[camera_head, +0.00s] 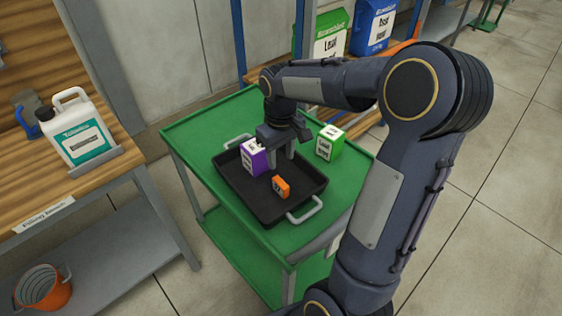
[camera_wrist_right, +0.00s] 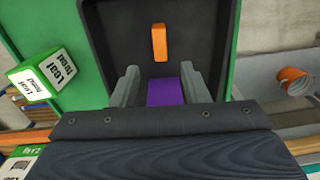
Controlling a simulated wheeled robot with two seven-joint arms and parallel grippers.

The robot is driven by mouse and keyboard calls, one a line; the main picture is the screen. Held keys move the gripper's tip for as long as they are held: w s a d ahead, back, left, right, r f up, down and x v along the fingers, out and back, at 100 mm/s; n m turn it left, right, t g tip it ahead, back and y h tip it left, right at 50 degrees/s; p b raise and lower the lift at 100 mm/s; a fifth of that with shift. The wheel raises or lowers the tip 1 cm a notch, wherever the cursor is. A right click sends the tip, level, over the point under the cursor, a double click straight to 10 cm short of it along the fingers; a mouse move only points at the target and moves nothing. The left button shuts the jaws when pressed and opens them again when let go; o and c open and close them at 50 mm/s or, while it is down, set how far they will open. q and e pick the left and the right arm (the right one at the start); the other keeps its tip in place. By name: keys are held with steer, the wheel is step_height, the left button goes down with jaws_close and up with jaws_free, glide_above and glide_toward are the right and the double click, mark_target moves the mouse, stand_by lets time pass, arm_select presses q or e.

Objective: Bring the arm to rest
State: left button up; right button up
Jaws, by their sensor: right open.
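My right gripper (camera_head: 279,157) is open, pointing down over the black tray (camera_head: 262,211). A purple and white box (camera_head: 253,160) stands in the tray right beside the fingers. In the right wrist view, the purple box (camera_wrist_right: 166,92) shows between the two open fingers (camera_wrist_right: 157,76), partly hidden by the gripper body; I cannot tell whether they touch it. A small orange block (camera_head: 281,186) lies in the tray, apart from the gripper; it also shows in the wrist view (camera_wrist_right: 159,43). My left gripper is out of view.
The tray sits on a green cart (camera_head: 196,145). A green and white box (camera_head: 328,143) stands on the cart beside the tray. A wooden bench with a white jug (camera_head: 78,135) is at left, an orange bucket (camera_head: 42,288) below. Larger containers (camera_head: 328,42) stand behind.

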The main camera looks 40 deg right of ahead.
stand_by(0.5)
steer(key=s+a+r+m+t+y, duration=0.1)
steer(key=s+a+r+t+y, duration=0.1)
steer(key=s+a, duration=0.5)
steer(key=s+a+r+t+y+p, duration=0.1)
steer(key=s+a+r+t, duration=0.2)
steer(key=s+a, duration=0.3)
steer(key=s, duration=0.4)
steer(key=shift+s+a+m+t+y, duration=0.2)
steer(key=shift+a+m+t+y, duration=0.1)
steer(key=shift+a+m+y, duration=0.1)
